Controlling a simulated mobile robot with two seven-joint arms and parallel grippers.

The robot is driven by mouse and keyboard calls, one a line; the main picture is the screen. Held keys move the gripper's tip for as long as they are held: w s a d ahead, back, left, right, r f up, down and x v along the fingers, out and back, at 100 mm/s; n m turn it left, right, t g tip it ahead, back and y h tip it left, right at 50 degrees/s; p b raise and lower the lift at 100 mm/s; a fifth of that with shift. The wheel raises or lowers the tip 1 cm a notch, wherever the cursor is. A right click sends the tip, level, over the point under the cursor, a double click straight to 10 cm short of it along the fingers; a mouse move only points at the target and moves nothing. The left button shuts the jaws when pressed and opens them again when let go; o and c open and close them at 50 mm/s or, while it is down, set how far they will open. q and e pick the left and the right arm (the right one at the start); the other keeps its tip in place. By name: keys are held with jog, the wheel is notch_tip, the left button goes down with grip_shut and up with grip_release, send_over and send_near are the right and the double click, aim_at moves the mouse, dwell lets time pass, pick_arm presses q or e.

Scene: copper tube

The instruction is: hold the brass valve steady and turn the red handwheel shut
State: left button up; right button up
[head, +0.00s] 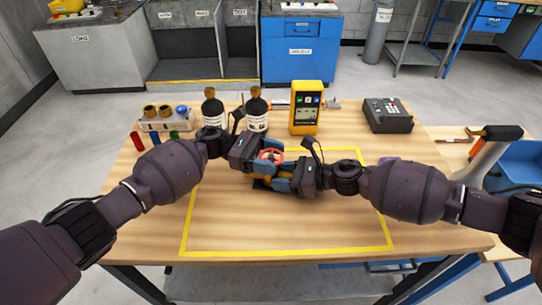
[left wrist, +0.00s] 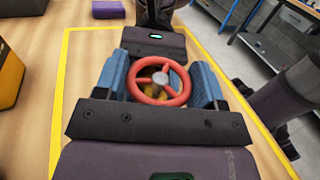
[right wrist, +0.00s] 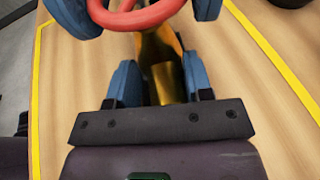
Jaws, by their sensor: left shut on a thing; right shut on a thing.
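The red handwheel (head: 271,154) sits above the brass valve (right wrist: 166,84), inside the yellow outline on the table. In the left wrist view the wheel (left wrist: 160,97) lies between the blue fingers of my left gripper (left wrist: 160,80), shut on its rim. My right gripper (right wrist: 160,82) is shut on the brass body, which runs between its blue fingers. In the head view my two grippers meet over the valve, the left (head: 270,157) higher than the right (head: 288,179). They hide most of the brass body and its base.
Behind stand two dark bottles (head: 213,112), a yellow meter (head: 306,110) and a dark keypad box (head: 388,117). A tray with several fittings (head: 166,121) is at the back left. The front of the yellow-outlined area (head: 285,228) is clear.

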aim_at(272, 156)
pick_arm(q)
jog(key=shift+s+d+f+m+g+y, duration=0.1)
jog(key=shift+m+g+y, duration=1.1)
jog(key=shift+g, duration=0.5)
jog(key=shift+d+f+m+g+y, duration=0.1)
jog(key=shift+m+g+y, duration=0.9)
jog(key=shift+m+g, duration=0.55)
jog(key=shift+a+m+g+y, duration=0.1)
jog(key=shift+m+g+y, duration=0.15)
jog(key=shift+g+y, duration=0.4)
jog(key=shift+r, duration=0.1)
jog(key=o, duration=0.9)
jog(key=shift+a+r, duration=0.1)
jog(key=shift+r, duration=0.05)
jog(key=shift+r, duration=4.95)
